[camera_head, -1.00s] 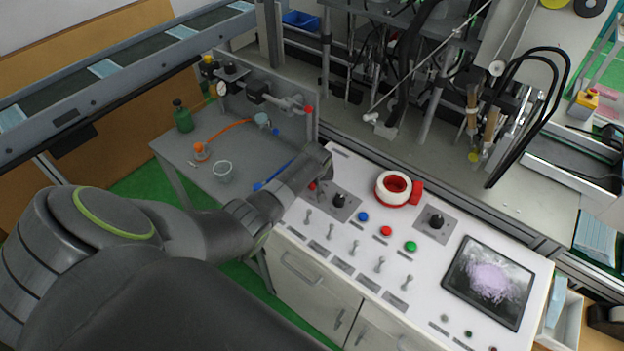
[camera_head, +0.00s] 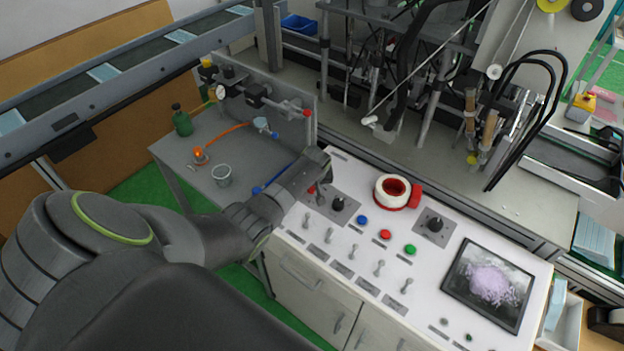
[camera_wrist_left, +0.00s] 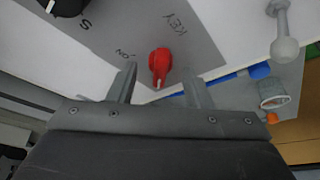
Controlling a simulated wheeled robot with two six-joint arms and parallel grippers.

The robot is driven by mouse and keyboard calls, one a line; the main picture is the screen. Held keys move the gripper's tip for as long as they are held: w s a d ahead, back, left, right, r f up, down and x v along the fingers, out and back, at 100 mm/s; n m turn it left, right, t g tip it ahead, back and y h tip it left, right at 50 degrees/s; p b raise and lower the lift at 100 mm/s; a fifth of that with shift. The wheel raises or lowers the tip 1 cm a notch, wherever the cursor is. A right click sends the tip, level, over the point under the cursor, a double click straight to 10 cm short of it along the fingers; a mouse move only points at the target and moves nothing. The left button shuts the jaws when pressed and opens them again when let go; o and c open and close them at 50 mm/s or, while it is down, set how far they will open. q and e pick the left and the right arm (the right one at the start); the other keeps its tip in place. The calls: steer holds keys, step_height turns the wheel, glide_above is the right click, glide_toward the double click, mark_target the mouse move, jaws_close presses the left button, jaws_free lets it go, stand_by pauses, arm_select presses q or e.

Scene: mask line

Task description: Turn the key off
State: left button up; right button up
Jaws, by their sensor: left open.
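The red key switch (camera_wrist_left: 160,62) sits on a grey plate (camera_wrist_left: 195,55) marked KEY, with an ON mark beside it. Its white pointer line faces down in the left wrist view, towards my gripper, rather than straight at the ON mark. In the head view a bit of the red key (camera_head: 311,189) shows beside my gripper. My left gripper (camera_wrist_left: 162,80) is open and empty, one finger on each side of the key's near end. Contact with the key cannot be told. My right gripper is not in view.
A black knob (camera_head: 338,204) shares the key's plate. The white panel (camera_head: 330,268) also bears toggle levers, blue, red and green buttons, a red-and-white emergency stop (camera_head: 392,191) and a screen (camera_head: 488,283). A grey side table (camera_head: 207,180) with small fittings stands to the left.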

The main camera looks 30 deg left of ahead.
arm_select(q)
steer(key=v, duration=1.7)
steer(key=shift+r, duration=0.2)
steer(key=shift+s+f, duration=0.1)
